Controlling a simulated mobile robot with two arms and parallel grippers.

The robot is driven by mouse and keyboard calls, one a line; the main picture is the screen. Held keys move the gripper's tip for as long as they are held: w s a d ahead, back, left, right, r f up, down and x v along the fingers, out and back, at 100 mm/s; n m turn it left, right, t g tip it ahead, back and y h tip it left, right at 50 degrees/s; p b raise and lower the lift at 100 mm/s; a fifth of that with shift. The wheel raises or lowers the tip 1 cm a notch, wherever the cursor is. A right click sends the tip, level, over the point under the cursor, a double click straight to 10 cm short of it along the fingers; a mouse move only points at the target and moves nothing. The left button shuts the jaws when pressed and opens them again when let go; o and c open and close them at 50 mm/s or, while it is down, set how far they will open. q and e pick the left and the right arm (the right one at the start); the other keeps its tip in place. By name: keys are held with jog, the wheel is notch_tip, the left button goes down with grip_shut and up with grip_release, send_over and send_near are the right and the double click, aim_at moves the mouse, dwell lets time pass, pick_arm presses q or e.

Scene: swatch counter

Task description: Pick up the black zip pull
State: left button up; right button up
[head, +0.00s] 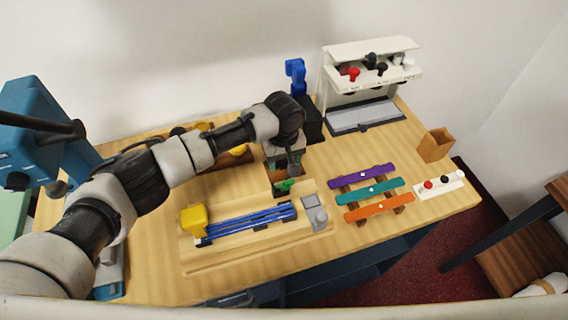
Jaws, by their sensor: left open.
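Black pieces that could be the black zip pull show in two places. One small black piece (444,179) sits between a red and a white one on a white strip (424,193) at the right of the counter. Black knob-like pieces (381,69) also show on the white rack (345,50) at the back, near red and white ones. They are too small to tell which is a zip pull. My left gripper (287,180) is open and points down over the counter's middle, at a small green piece, well left of the strip. My right gripper is out of view.
Purple (362,176), teal (370,191) and orange (379,207) bars lie between my left gripper and the strip. A wooden box (436,145) stands behind the strip. A blue rail fixture (250,221) with a yellow block (193,219) lies in front. A blue-and-black device (296,76) stands behind.

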pick_arm(q)
grip_shut()
jog(key=shift+r, duration=0.15)
jog(key=shift+r, duration=0.6)
notch_tip(320, 180, up, 3)
jog(key=shift+d+f+b, duration=0.1)
jog(key=shift+d+b, duration=0.05)
jog(key=shift+b, duration=0.25)
jog(key=s+d+r+b, duration=0.2)
jog(key=d+r, duration=0.4)
jog(key=d, duration=0.5)
jog(key=shift+s+r, duration=0.25)
jog(key=shift+r, duration=0.15)
